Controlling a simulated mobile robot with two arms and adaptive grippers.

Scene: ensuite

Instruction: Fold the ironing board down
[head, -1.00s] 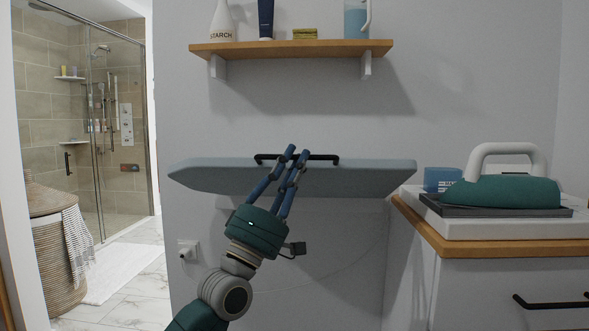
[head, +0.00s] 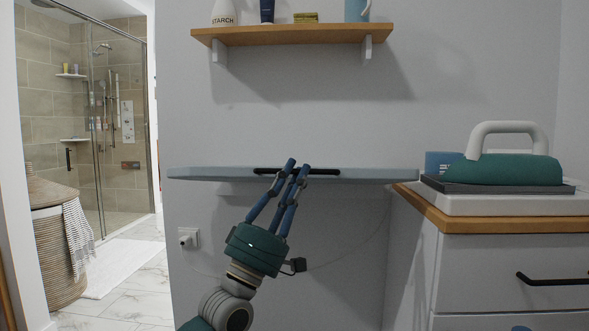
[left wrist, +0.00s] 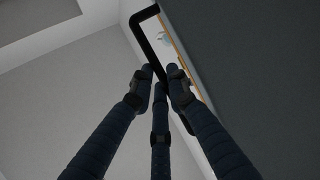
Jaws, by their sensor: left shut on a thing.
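The ironing board (head: 210,174) is a grey-blue panel on the wall, seen almost edge-on in the head view and close to level. Its black handle (head: 325,172) runs along the front edge. My left gripper (head: 294,170) is shut on the handle, near its middle. In the left wrist view the fingers of my left gripper (left wrist: 160,75) close around the black handle (left wrist: 146,38), with the dark underside of the board (left wrist: 250,60) at right. My right gripper is in neither view.
A wooden shelf (head: 290,35) with bottles and a sponge is above the board. A drawer cabinet (head: 500,226) with a green-and-white iron (head: 510,169) stands close to the board's right end. A wicker basket (head: 55,250) and a shower are at left. A wall plug (head: 187,238) is below the board.

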